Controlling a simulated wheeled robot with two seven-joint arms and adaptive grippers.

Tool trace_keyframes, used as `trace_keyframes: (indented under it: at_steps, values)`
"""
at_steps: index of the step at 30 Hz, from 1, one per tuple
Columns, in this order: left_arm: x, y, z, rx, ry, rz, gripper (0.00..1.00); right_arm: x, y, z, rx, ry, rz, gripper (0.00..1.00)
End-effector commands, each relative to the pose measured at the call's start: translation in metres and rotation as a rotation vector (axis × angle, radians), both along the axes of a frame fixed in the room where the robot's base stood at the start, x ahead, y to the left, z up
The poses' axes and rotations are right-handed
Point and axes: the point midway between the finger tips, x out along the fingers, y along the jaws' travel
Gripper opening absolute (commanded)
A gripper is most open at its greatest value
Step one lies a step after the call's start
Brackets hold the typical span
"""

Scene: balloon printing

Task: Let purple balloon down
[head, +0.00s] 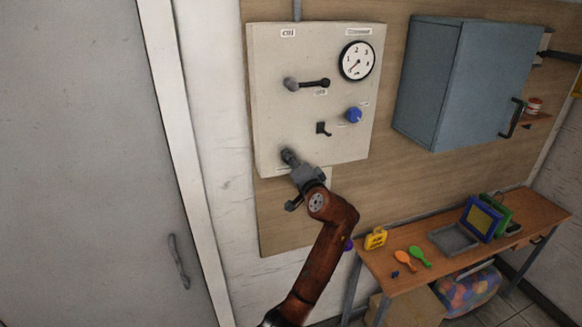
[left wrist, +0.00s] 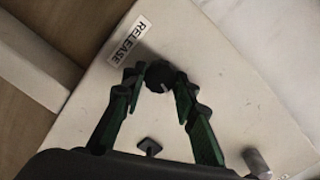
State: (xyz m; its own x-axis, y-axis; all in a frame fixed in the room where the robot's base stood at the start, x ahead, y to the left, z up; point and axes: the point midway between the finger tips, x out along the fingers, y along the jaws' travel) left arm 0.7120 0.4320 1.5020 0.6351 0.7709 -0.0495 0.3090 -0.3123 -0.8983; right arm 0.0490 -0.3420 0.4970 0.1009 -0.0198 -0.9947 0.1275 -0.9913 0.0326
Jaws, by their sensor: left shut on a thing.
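My left gripper (head: 292,164) is at the lower left of the pale control panel (head: 270,85). In the left wrist view, its green-black fingers (left wrist: 158,82) are shut on a black round knob (left wrist: 159,75) beside the RELEASE label (left wrist: 128,40). In the head view the gripper largely covers this knob. A small purple patch (head: 348,244) shows beside my arm, below the panel; it may be the purple balloon, mostly hidden. My right gripper is not in view.
The panel has a dial gauge (head: 357,61), a lever (head: 307,84), a black switch (head: 323,128) and a blue knob (head: 353,115). A blue-grey cabinet (head: 455,85) hangs to the right. A wooden table (head: 385,263) holds paddles and frames, with a balloon bag (head: 468,290) below.

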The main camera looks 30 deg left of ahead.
Motion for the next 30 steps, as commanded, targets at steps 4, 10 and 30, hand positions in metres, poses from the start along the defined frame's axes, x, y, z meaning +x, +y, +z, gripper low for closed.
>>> trace_keyframes:
  at_steps: [4,10,30]
  values:
    - [0.000,0.000,-0.004,-0.080,-0.087,0.000,0.03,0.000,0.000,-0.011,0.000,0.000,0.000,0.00]
    - [0.000,0.001,-0.003,-0.159,-0.179,0.001,0.03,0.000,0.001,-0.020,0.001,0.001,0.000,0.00]
    - [0.000,0.001,-0.003,-0.231,-0.260,0.002,0.03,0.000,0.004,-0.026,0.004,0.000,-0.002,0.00]
